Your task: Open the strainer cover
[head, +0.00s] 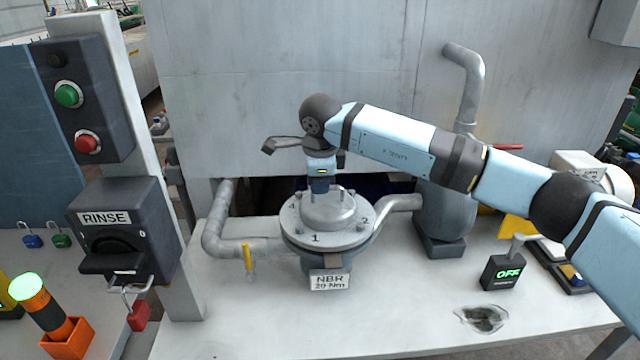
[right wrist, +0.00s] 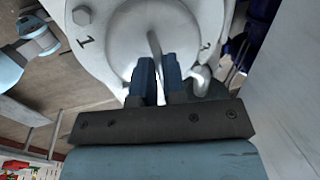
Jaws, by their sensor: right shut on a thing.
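The strainer cover (head: 329,212) is a round pale-grey lid with a raised dome, on a flanged body in the middle of the bench. Bolts and the numbers 1 and 2 show around its flange (head: 300,233). My right gripper (head: 320,188) points down over the dome from above. In the right wrist view its dark blue fingers (right wrist: 158,78) are shut on the thin upright handle (right wrist: 154,42) of the cover. The cover looks seated level on the flange. The handle's lower part is hidden between the fingers. My left gripper is not in view.
A tag reading NBR 20 Nm (head: 329,281) hangs at the front. Pipes join the strainer left (head: 215,225) and right (head: 398,203). A wall stands close behind.

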